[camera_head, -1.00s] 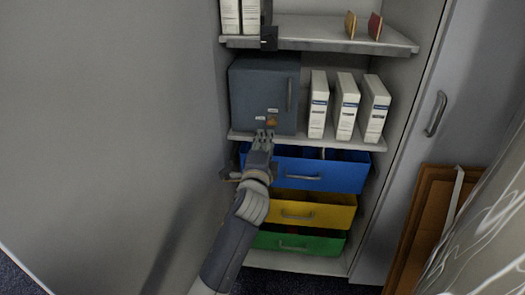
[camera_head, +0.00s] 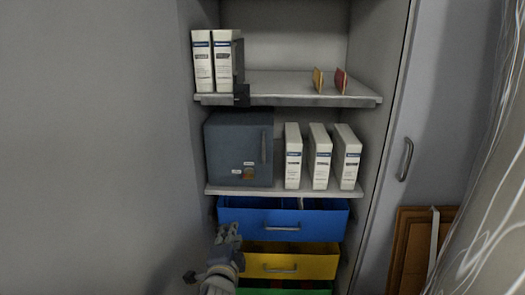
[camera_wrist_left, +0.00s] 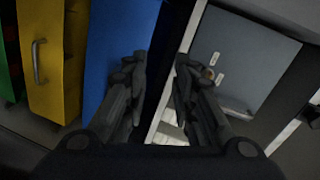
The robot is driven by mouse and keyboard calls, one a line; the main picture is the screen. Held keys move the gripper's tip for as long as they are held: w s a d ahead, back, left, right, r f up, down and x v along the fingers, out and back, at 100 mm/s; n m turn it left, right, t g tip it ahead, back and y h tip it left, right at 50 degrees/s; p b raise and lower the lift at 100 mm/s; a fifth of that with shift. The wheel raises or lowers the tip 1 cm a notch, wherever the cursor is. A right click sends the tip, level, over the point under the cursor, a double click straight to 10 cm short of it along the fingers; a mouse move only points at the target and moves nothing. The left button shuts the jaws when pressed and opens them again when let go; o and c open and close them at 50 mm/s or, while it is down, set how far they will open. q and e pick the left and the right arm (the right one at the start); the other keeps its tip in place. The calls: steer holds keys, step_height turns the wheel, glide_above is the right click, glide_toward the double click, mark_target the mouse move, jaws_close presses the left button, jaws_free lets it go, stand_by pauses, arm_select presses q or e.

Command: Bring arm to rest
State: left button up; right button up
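My left gripper (camera_head: 228,233) is low in the head view, in front of the blue drawer (camera_head: 282,217) and the left part of the yellow drawer (camera_head: 290,262). In the left wrist view the two fingers of this gripper (camera_wrist_left: 159,64) stand apart with nothing between them, so it is open and empty. The gripper is below and apart from the grey safe box (camera_head: 238,145), which also shows in the left wrist view (camera_wrist_left: 245,55). Most of the left arm is cut off below the head view. My right gripper is not in view.
White binders (camera_head: 320,157) stand beside the safe, and more binders (camera_head: 213,62) stand on the upper shelf (camera_head: 300,86). The cabinet door (camera_head: 390,150) is at the right. A green drawer (camera_head: 285,292) lies lowest. A plain grey surface (camera_head: 90,150) fills the left.

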arm_select(q)
steer(key=s+a+f+n+g, duration=0.35)
steer(key=s+f, duration=0.45)
steer(key=f, duration=0.3)
steer(key=s+a+f+n+g, duration=0.3)
steer(key=s+f+n+g, duration=0.1)
steer(key=s+f, duration=0.5)
steer(key=s+a+f+n+g+p, duration=0.25)
steer(key=s+f+p, duration=0.25)
steer(key=s+f, duration=0.6)
steer(key=s+a+f+n+g+p, duration=0.1)
steer(key=s+f+n+g+p, duration=0.45)
steer(key=s, duration=0.95)
steer(key=s+a+f+m+p, duration=0.2)
steer(key=s+p, duration=0.6)
steer(key=s, duration=0.5)
steer(key=shift+f+m+t+h, duration=0.35)
steer(key=shift+f+m, duration=0.1)
steer(key=shift+f, duration=0.5)
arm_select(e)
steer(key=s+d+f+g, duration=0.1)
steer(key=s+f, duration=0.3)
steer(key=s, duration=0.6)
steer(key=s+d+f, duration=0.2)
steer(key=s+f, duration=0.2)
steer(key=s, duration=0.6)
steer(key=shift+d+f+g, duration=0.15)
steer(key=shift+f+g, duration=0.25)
arm_select(q)
steer(key=shift+s+a, duration=0.1)
